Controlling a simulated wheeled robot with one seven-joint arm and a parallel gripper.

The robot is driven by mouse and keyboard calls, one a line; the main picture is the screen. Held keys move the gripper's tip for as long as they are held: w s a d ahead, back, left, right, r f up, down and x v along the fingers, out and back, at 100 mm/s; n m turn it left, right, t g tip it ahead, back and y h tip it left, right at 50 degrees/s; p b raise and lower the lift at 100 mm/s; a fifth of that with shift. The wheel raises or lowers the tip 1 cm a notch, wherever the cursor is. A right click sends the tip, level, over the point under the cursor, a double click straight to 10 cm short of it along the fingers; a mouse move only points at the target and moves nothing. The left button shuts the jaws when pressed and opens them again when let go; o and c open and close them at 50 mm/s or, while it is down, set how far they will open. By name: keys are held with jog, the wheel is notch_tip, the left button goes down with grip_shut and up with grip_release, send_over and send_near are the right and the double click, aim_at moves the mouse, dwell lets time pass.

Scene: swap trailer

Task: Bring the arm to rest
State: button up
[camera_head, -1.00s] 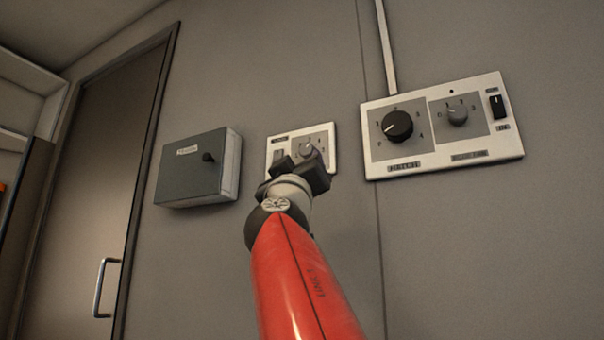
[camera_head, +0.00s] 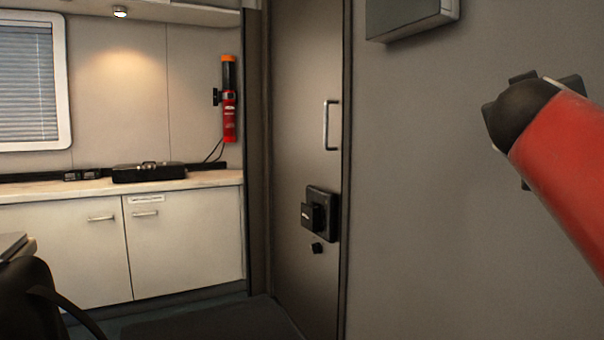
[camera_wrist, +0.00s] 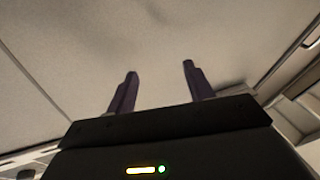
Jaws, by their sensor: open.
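My gripper shows in the wrist view (camera_wrist: 160,75) with its two dark fingers apart and nothing between them. Behind the fingers is a plain pale surface that looks like the ceiling. In the head view my red arm link (camera_head: 565,150) comes in at the right edge, in front of the grey wall (camera_head: 430,200). A dark joint is at its upper end. The fingers themselves cannot be made out in the head view.
A brown door (camera_head: 305,70) with a handle (camera_head: 331,125) and black lock box (camera_head: 320,213) stands left of the arm. A grey wall box (camera_head: 412,18) is above. Further left are a counter (camera_head: 205,179), black case (camera_head: 148,172) and red torch-like device (camera_head: 229,110). A dark chair-like shape (camera_head: 30,300) is lower left.

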jog(key=s+a+f+n+g+y, duration=0.1)
jog(key=s+a+f+g+y, duration=0.3)
jog(key=f, duration=0.8)
jog(key=a+f+n+y, duration=0.1)
jog(key=a+f+y, duration=0.2)
jog(key=a+f, duration=0.55)
jog(key=s+a+f+n+g+y, duration=0.2)
jog(key=f+y, duration=0.1)
jog(key=f, duration=1.2)
jog(key=s+a+f+n+g+y+p, duration=0.1)
jog(key=s+a+f+g+y, duration=0.25)
jog(key=s+a+f, duration=0.7)
notch_tip(320, 180, up, 10)
jog(key=w+d+p, duration=0.2)
jog(key=p, duration=0.9)
jog(key=shift+d+r+t, duration=0.25)
jog(key=shift+d+t, duration=0.1)
jog(key=shift+w, duration=0.1)
